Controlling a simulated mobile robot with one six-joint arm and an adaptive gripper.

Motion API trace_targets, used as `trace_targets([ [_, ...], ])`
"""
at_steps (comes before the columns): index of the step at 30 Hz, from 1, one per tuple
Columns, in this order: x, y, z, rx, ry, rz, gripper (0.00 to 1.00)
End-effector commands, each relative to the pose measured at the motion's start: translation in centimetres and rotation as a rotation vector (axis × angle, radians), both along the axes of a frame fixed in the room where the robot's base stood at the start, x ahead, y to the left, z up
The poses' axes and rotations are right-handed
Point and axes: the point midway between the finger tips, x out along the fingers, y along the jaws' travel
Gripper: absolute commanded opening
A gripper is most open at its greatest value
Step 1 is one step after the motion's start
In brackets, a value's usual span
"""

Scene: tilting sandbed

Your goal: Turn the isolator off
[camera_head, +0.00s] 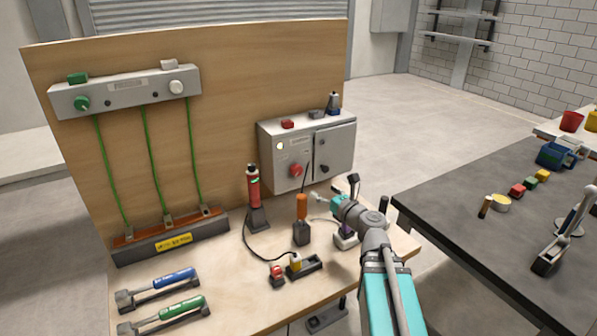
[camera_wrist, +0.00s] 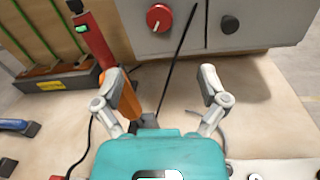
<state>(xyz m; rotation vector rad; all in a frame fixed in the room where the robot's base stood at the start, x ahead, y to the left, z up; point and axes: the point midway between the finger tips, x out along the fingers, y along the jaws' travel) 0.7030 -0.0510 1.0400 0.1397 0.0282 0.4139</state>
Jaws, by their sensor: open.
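A grey cabinet (camera_head: 279,152) with a red rotary knob (camera_head: 296,170) stands at the back of the bench against the wooden board. The red knob looks like the isolator handle. In the wrist view the red knob (camera_wrist: 159,17) is at the top, a little left of centre, with a pale mark on it. A black knob (camera_wrist: 229,24) is on the door to its right. My gripper (camera_wrist: 160,82) is open and empty, in front of and below the cabinet, apart from the red knob. In the head view my gripper (camera_head: 331,192) is small and partly hidden by its own body.
An orange-handled tool (camera_head: 301,207) with a thin dark shaft stands upright close to my left finger, between gripper and cabinet. A red device (camera_head: 253,188) stands left of it. Plug and cable (camera_head: 295,262) lie in front. A dark table (camera_head: 480,235) is at right.

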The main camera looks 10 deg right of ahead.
Motion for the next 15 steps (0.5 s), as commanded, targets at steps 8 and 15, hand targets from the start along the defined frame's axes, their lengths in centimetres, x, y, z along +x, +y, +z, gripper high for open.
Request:
trace_targets([
  [8, 0.4, 0.0, 0.0, -0.002, 0.000, 0.000, 0.93],
  [15, 2.0, 0.6, 0.0, -0.003, 0.000, 0.000, 0.93],
])
